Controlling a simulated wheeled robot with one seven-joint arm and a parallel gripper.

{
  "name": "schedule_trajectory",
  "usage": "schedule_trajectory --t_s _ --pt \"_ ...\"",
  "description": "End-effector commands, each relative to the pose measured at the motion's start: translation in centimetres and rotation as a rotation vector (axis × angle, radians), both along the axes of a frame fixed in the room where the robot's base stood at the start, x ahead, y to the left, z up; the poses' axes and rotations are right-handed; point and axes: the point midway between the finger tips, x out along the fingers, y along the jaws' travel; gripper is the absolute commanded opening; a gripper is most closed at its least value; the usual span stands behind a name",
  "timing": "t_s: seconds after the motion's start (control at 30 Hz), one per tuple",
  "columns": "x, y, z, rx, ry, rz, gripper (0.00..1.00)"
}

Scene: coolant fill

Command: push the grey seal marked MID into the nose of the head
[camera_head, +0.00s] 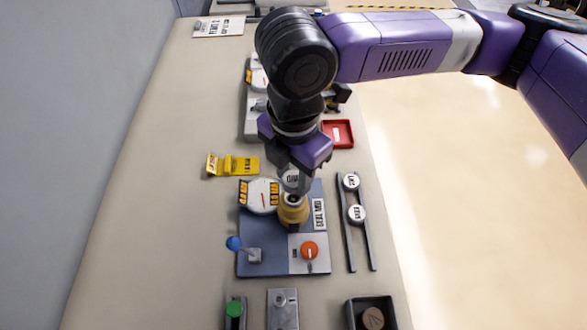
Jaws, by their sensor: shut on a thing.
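My gripper (297,182) points down over the blue-grey panel, shut on a small pale grey disc (290,177), which looks like a seal. Its lettering is too small and partly covered to read. The tan head (293,215) stands on the panel just below the fingertips, with a dark round opening at its top. The disc shows close above and behind that opening; I cannot tell whether they touch. Two more round pale seals, one farther (350,181) and one nearer (356,214), sit on the dark rack to the right.
The panel (265,268) also carries a dial gauge (262,196), a blue-knobbed lever (234,243) and an orange knob (309,250). A yellow bracket (240,165) lies behind it, with a red tray (338,132) farther back. A black tray (352,312) stands in front. The table's left side is clear.

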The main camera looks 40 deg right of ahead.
Motion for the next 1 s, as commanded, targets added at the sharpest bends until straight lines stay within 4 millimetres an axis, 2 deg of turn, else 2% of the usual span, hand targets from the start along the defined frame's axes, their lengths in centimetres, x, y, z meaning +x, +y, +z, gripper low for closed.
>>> schedule_trajectory --t_s 0.1,0.3,1.0 --pt "0.0 0.0 -1.4 0.0 0.001 -0.001 0.0" --pt "0.0 0.0 -2.3 -0.001 -0.001 -0.001 0.0" --pt "0.0 0.0 -2.3 0.001 0.0 -0.001 0.0"
